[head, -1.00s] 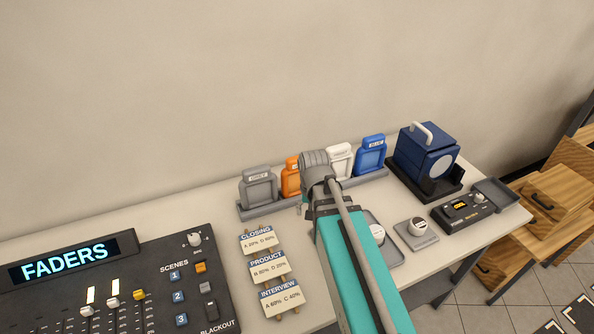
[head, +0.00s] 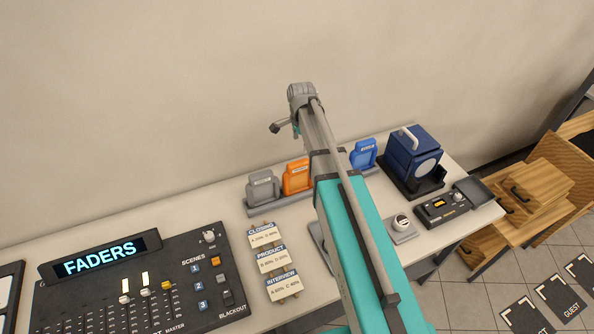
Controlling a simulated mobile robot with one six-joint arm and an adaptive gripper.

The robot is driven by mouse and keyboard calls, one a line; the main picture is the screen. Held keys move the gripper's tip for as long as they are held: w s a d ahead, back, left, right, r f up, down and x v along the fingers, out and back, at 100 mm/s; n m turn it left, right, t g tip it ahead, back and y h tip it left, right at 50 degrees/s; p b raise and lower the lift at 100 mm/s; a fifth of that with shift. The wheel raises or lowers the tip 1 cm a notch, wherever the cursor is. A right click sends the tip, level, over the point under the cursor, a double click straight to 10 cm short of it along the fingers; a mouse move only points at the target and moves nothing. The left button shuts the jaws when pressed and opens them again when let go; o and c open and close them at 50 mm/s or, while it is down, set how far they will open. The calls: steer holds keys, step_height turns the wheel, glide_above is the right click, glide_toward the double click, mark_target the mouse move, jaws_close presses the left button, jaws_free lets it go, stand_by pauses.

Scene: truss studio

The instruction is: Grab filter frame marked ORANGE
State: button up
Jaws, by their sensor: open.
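The orange filter frame (head: 296,177) stands upright in the grey rack (head: 290,202) on the table against the wall, between a grey frame (head: 263,188) and my arm. Its label is too small to read. A blue frame (head: 363,154) stands at the rack's right part. My arm hides the middle of the rack, and the white frame is not visible. My gripper (head: 279,127) shows only in part, as a small dark piece left of the wrist. It is open, above and apart from the orange frame. Its fingertips are not clear.
A fader console (head: 140,285) fills the left front. Scene cards (head: 271,262) lie beside it. A blue lamp box (head: 412,160), a knob unit (head: 401,226) and a small black device (head: 443,207) stand at right. The wall is close behind the rack.

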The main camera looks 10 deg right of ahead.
mark_target(298, 162)
steer(key=shift+w+r+m+p, duration=0.4)
steer(key=shift+w+r+m, duration=0.1)
steer(key=shift+w+r, duration=0.25)
steer(key=shift+s, duration=0.1)
step_height(298, 162, down, 9)
steer(key=b, duration=0.8)
steer(key=shift+r+b, duration=0.2)
steer(key=shift+b, duration=0.15)
steer(key=shift+f, duration=0.1)
steer(key=shift+a+f+b, duration=0.15)
steer(key=shift+f+b, duration=1.1)
steer(key=shift+b, duration=0.05)
steer(key=shift+a+f+b, duration=0.1)
steer(key=shift+f+b, duration=1.15)
steer(key=shift+b, duration=0.05)
steer(key=shift+c, duration=0.3)
jaws_close()
